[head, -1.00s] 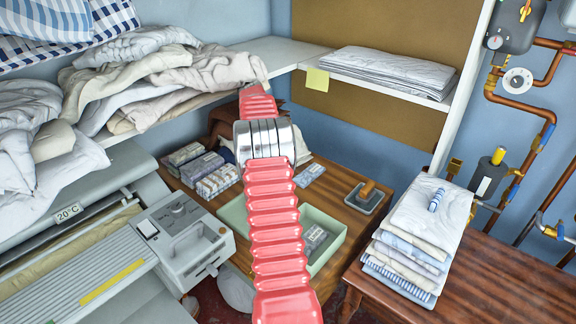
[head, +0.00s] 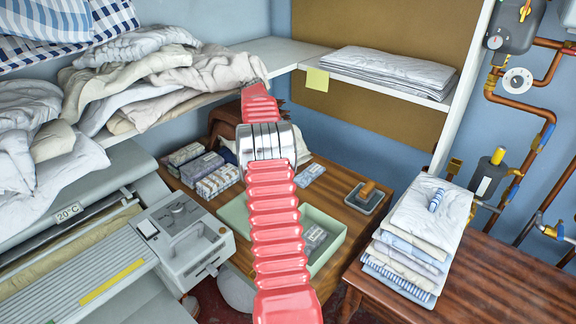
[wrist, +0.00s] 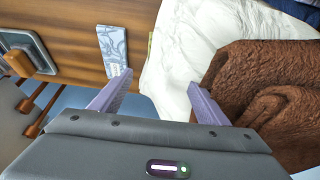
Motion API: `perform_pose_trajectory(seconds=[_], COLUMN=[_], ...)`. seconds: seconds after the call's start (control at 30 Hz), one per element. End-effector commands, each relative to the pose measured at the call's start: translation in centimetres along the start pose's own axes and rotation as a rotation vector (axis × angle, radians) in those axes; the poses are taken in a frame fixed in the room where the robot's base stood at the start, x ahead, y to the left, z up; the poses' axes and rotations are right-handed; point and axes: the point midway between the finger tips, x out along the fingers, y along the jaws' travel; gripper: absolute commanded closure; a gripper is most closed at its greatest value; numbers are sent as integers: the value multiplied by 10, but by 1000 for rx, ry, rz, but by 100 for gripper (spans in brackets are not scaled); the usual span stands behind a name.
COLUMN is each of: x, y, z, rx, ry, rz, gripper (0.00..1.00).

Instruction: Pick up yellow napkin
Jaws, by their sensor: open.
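I cannot make out a yellow napkin for certain in either view. In the wrist view my gripper (wrist: 159,79) is open, with two lilac fingers apart and nothing held. Past the fingers lies a crumpled white cloth (wrist: 180,50), with a brown towel (wrist: 265,85) at the right beside the right finger. A thin yellowish strip (wrist: 150,45) shows at the white cloth's left edge; I cannot tell what it is. In the head view my red arm hides the gripper; part of the brown cloth (head: 226,115) shows behind it.
A wooden table holds a pale green tray (head: 325,262) and patterned packets (head: 217,181). A shelf above bears loose linen (head: 150,75) and a yellow note (head: 317,79) on its edge. Folded linen (head: 415,240) stands at right, the ironer (head: 185,245) at left.

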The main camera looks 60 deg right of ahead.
Motion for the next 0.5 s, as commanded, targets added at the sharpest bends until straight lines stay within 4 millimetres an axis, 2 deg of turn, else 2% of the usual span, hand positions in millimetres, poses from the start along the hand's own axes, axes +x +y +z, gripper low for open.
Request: perform_pose_trajectory(seconds=[0.03,0.3,0.5], x=[10,50,60], y=[0,1,0], z=[0,0,-1], rx=[0,0,0], ry=[-1,-1,1], rz=[2,1,-1], gripper=[31,31,31])
